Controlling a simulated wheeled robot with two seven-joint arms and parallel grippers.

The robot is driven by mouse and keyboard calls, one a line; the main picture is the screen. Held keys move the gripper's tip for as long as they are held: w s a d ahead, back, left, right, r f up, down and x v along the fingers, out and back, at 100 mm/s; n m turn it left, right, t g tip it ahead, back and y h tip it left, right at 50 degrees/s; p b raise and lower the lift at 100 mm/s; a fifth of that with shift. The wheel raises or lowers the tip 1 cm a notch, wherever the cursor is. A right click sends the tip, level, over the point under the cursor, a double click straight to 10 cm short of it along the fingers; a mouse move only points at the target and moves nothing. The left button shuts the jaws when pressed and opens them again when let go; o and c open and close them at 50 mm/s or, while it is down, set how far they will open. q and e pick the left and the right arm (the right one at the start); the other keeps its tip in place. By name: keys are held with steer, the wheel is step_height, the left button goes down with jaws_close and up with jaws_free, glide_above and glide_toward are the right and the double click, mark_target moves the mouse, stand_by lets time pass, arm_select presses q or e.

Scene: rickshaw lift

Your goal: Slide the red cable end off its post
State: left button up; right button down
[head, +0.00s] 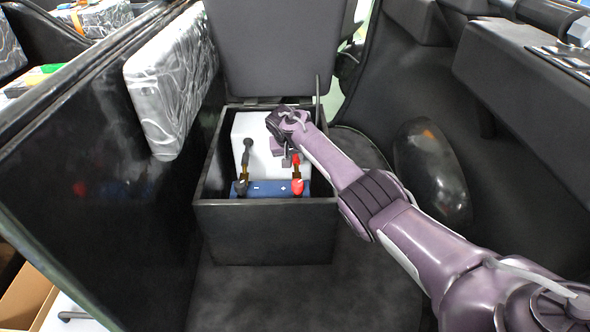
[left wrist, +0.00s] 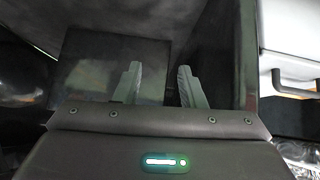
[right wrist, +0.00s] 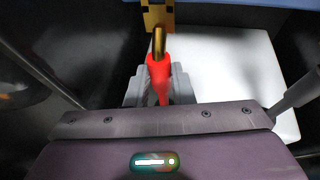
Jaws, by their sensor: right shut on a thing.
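The red cable end (head: 296,160) shows in the head view above the red-capped post (head: 297,187) marked plus on the blue battery (head: 268,189). In the right wrist view the red sleeve of the cable end (right wrist: 160,70) lies between the fingers of my right gripper (right wrist: 158,92), which is shut on it. Its brass lug points away from the gripper. I cannot tell whether the lug is still around the post. My left gripper (left wrist: 158,85) is open and empty in the left wrist view, and out of the head view.
The battery sits in an open black box (head: 265,225) with a white block (head: 262,130). A black cable end (head: 246,158) is at the minus post on the left. A dark panel with a patterned pad (head: 172,85) stands left. The floor before the box is clear.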

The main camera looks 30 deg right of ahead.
steer(key=shift+w+d+r, duration=0.1)
steer(key=shift+w+r, duration=0.05)
steer(key=shift+r, duration=0.05)
steer(key=c, duration=1.6)
jaws_free()
steer(key=shift+c, duration=0.2)
steer(key=o, duration=0.4)
steer(key=shift+w+f, duration=0.1)
steer(key=shift+f, duration=0.05)
arm_select(q)
steer(key=shift+w+d+r+t+h, duration=0.3)
steer(key=shift+w+d+r+t, duration=0.2)
steer(key=shift+d, duration=0.05)
arm_select(e)
steer(key=p+v, duration=0.1)
steer(key=v, duration=0.1)
steer(key=shift+r+p, duration=0.3)
steer(key=shift+p, duration=0.1)
arm_select(q)
steer(key=s+a+f+g+y+p, duration=0.2)
steer(key=s+a+f+g, duration=0.1)
steer(key=s+a+g, duration=0.2)
steer(key=shift+s+a+f+y, duration=0.15)
steer(key=shift+s+f+y, duration=0.25)
steer(key=shift+s, duration=0.3)
arm_select(e)
steer(key=shift+v, duration=2.65)
steer(key=shift+f, duration=0.15)
